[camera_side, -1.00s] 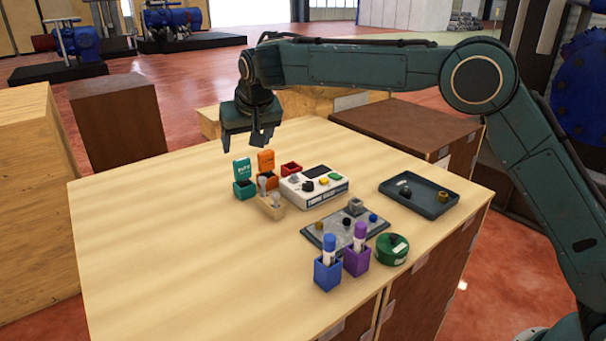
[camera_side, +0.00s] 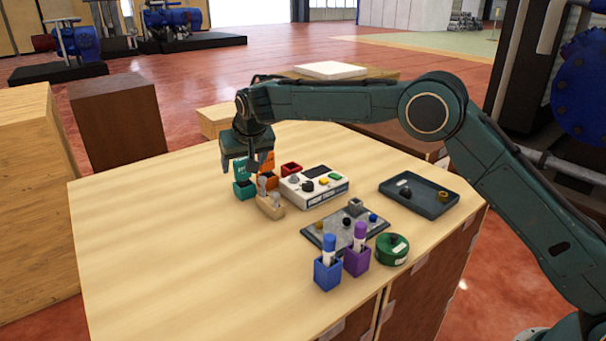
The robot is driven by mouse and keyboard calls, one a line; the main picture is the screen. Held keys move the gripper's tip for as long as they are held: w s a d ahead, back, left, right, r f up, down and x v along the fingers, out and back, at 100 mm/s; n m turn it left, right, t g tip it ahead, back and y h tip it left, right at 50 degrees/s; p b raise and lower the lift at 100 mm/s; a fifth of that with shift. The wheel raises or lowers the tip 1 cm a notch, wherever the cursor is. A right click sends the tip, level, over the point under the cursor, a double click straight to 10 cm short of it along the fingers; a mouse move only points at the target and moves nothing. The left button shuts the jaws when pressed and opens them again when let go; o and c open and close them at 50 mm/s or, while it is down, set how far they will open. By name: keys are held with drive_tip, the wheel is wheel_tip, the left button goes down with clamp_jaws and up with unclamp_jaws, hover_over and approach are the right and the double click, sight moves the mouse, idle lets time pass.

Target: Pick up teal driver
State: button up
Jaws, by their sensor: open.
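A teal piece with white marks (camera_side: 240,168), which I take for the teal driver, stands upright in a small teal box (camera_side: 244,190) at the back left of the group on the table. My gripper (camera_side: 240,164) is open, pointing down around or just in front of the teal piece's top. I cannot tell whether the fingers touch it. The gripper hides the top of the piece.
A wooden stand with grey-topped pieces (camera_side: 270,208) is just in front. The table's left is clear.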

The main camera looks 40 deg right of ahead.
sight(243, 169)
drive_tip(key=shift+d+x, duration=0.1)
drive_tip(key=shift+x, duration=1.2)
drive_tip(key=shift+d+x, duration=0.15)
drive_tip(key=shift+x, duration=1.2)
drive_tip(key=shift+r, duration=0.1)
drive_tip(key=shift+c, duration=0.4)
drive_tip(key=c, duration=1.3)
drive_tip(key=shift+r, duration=0.1)
drive_tip(key=shift+r, duration=4.95)
